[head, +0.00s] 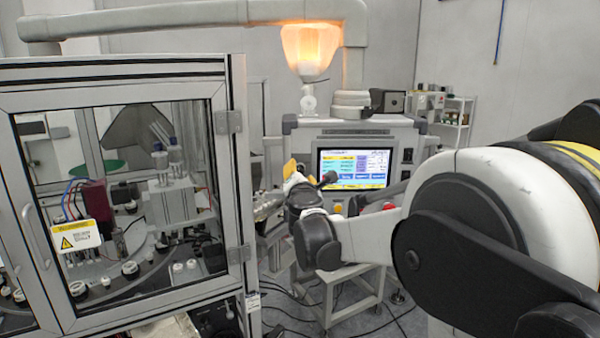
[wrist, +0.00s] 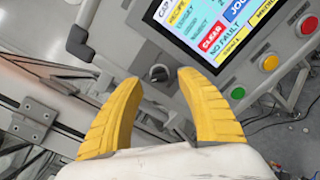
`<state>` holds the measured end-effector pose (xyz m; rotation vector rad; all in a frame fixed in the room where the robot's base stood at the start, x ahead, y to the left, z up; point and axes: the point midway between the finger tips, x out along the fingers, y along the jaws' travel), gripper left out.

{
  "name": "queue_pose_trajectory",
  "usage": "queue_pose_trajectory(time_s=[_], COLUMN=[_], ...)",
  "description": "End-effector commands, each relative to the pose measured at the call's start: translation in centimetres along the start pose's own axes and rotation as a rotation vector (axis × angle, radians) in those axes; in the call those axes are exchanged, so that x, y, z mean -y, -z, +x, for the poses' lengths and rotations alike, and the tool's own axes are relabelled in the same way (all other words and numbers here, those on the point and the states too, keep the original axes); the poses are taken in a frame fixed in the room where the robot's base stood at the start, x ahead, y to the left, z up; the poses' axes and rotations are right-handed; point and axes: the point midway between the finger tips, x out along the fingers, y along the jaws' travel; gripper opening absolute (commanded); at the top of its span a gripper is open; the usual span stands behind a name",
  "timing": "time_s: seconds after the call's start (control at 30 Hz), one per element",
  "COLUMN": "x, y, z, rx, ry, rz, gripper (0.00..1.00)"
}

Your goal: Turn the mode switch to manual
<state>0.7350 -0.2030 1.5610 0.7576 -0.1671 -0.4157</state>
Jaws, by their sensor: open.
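The mode switch, a small dark rotary knob (wrist: 159,73), sits on the grey panel below the touchscreen in the wrist view. My gripper (wrist: 159,82) is open, its two yellow fingers either side of the knob in the picture. I cannot tell how far the fingertips are from the knob or whether they touch it. The knob's pointing direction and its labels are too small to read. In the head view my gripper (head: 290,169) is at the left of the control panel, and my own arm hides the switch there.
The lit touchscreen (head: 353,168) is on the control console; it also shows in the wrist view (wrist: 205,25). Green (wrist: 238,92), yellow (wrist: 270,62) and red (wrist: 307,25) buttons line the panel's right. A glass-doored machine (head: 235,130) stands at left. Cables (head: 285,318) lie on the floor.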

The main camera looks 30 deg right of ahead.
Motion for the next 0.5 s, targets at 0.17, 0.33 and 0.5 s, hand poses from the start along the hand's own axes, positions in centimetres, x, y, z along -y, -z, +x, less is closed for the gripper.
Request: queue_pose_trajectory(time_s=[0.17, 0.33, 0.5], x=[0.0, 0.0, 0.0], y=[0.1, 0.0, 0.0], z=[-4.3, -7.6, -9.5], rx=[-0.001, -0.001, 0.0], ry=[-0.001, -0.001, 0.0], rz=[0.0, 0.0, 0.0], gripper=[0.45, 0.45, 0.45])
